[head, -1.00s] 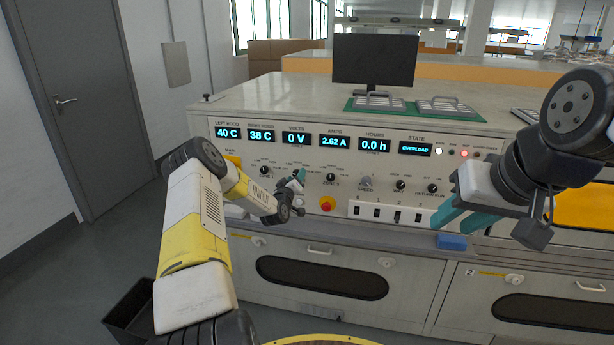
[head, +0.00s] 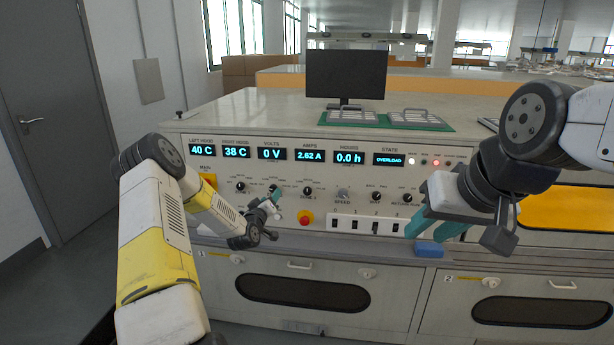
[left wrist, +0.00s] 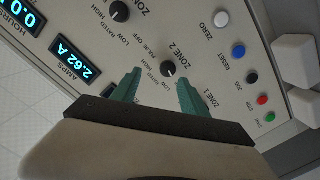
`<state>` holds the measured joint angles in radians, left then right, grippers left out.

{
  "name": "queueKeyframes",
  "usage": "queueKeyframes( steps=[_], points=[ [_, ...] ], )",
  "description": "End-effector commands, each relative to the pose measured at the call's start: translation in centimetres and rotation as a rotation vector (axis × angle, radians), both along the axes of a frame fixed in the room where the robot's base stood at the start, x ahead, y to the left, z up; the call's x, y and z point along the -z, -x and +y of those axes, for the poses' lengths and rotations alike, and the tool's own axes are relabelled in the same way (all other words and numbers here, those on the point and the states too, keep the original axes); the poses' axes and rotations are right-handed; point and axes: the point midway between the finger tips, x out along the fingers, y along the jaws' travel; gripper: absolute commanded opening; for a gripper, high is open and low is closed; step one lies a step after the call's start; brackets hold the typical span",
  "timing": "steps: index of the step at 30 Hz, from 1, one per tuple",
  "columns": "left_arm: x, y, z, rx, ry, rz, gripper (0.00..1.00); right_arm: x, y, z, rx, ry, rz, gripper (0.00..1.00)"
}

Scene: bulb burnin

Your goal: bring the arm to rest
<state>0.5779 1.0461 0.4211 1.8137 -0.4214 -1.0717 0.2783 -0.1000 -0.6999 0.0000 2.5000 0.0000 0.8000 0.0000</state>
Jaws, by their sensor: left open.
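My left gripper (head: 275,197) is open in front of the control panel (head: 225,170) of the grey bench. In the left wrist view its teal fingertips (left wrist: 160,78) are apart, with the black ZONE 2 knob (left wrist: 168,69) just beyond them. Nothing shows between the fingers, and I cannot tell if they touch the panel.
Displays read 40 C, 38 C, 0 V, 2.62 A, 0.0 h and OVERLOAD (head: 389,158). A monitor (head: 345,75) and racks on a green mat (head: 435,126) stand on top. Closed drawers lie below.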

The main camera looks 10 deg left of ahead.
Motion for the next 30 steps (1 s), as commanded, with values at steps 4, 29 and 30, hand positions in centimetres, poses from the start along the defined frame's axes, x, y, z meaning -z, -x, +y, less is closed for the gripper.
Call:
queueKeyframes(
  steps=[4, 29, 30],
  points=[
    [-5.2, 0.5, -2.7, 0.084, -0.130, 0.095, 0.52, 0.0, 0.0, 0.0, 0.000, 0.000, 0.000, 0.36],
    [-24.8, 32.0, -8.5, 0.279, -0.550, 0.704, 0.52, 0.0, 0.0, 0.0, 0.000, 0.000, 0.000, 0.36],
    [-25.0, 34.3, -8.7, 0.294, -0.548, 0.726, 0.52, 0.0, 0.0, 0.0, 0.000, 0.000, 0.000, 0.36]
  ],
)
